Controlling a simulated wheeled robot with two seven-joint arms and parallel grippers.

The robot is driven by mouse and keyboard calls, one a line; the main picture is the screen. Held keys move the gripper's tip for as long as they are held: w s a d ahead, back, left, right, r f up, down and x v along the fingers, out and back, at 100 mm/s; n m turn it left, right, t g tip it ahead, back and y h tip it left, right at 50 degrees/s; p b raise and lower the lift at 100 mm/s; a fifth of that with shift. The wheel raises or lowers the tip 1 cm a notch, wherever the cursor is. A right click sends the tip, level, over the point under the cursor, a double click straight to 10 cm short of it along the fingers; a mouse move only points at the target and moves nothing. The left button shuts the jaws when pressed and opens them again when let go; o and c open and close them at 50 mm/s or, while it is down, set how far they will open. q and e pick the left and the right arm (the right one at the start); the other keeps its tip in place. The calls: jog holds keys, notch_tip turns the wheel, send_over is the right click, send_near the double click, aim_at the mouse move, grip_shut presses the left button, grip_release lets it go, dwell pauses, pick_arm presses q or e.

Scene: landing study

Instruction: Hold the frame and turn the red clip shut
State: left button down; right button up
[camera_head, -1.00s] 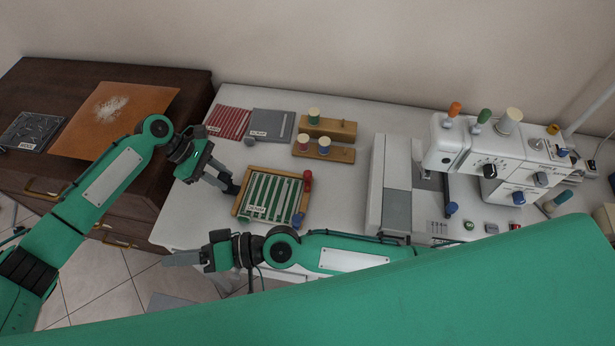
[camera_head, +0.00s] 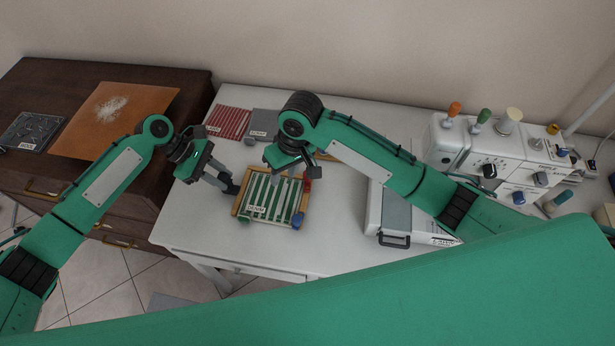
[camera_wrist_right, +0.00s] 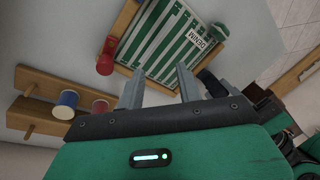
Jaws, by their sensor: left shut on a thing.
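The wooden frame (camera_head: 240,204) lies on the white table with green-and-white striped cloth labelled DENIM in it. My left gripper (camera_head: 231,186) is shut on the frame's left side. The red clip (camera_head: 307,184) is at the frame's upper right corner, partly hidden by my right gripper (camera_head: 287,172). In the right wrist view the red clip (camera_wrist_right: 105,61) stands at the frame's edge, left of both fingers and not between them. My right gripper (camera_wrist_right: 158,74) is open and empty over the frame. A blue clip (camera_head: 297,219) is at the lower right corner.
Wooden spool racks (camera_wrist_right: 40,84) stand beyond the frame, mostly behind my right arm in the head view. Red striped cloth (camera_head: 229,122) and a grey piece (camera_head: 264,123) lie at the back. A sewing machine (camera_head: 475,150) stands to the right. Table in front is clear.

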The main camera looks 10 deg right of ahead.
jog(key=d, duration=0.1)
jog(key=w+d+r+m+h, duration=0.1)
jog(key=d, duration=0.1)
jog(key=w+d+r+h, duration=0.1)
jog(key=d, duration=0.1)
jog(key=shift+w+d, duration=0.1)
jog(key=shift+d, duration=0.1)
jog(key=shift+d+r+m+h, duration=0.1)
jog(key=shift+d+m+h, duration=0.2)
jog(key=shift+w+d, duration=0.1)
jog(key=shift+f, duration=3.45)
jog(key=m, duration=0.5)
jog(key=shift+m, duration=0.4)
jog(key=m, duration=0.4)
jog(key=shift+m, duration=0.3)
jog(key=c, duration=0.8)
